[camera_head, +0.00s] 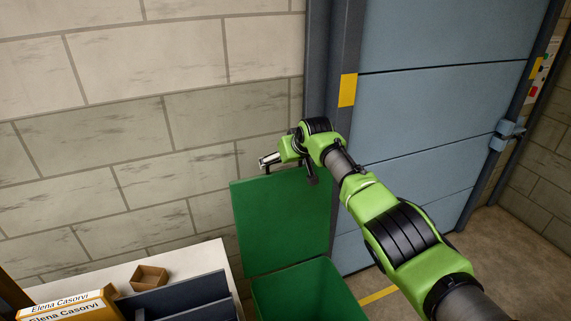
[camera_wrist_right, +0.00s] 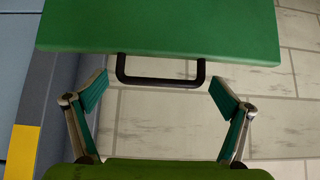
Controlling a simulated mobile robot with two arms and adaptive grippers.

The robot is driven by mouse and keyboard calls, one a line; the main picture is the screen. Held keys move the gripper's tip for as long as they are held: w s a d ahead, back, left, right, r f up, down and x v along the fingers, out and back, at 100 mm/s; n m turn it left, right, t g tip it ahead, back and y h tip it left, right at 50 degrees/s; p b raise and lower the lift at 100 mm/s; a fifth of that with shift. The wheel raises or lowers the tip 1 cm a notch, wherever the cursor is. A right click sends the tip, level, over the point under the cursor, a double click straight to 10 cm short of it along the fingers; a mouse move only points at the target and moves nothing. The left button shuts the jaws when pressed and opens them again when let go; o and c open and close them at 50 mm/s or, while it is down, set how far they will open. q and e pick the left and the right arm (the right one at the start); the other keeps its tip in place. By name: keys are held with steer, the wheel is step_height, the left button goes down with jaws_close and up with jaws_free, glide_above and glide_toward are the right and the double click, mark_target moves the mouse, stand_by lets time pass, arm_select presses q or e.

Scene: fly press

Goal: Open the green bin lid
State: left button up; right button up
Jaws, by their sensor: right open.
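The green bin (camera_head: 312,292) stands against the wall in the head view. Its green lid (camera_head: 278,222) is raised and stands nearly upright at the back, and the bin's opening shows below it. My right gripper (camera_head: 283,156) is at the lid's top edge. In the right wrist view the lid (camera_wrist_right: 160,28) fills the top, with its black handle (camera_wrist_right: 160,82) sticking out towards my right gripper (camera_wrist_right: 160,88). The fingers are open wide on both sides of the handle, with a visible gap on each side. My left gripper is not in view.
A white table (camera_head: 218,257) with a small brown box (camera_head: 149,278), dark trays (camera_head: 185,296) and a labelled yellow box (camera_head: 75,308) stands left of the bin. A blue-grey door (camera_head: 440,110) in a dark frame is behind my right arm.

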steer(key=shift+s, duration=0.2)
steer(key=shift+f, duration=0.1)
steer(key=v, duration=1.2)
stand_by(0.4)
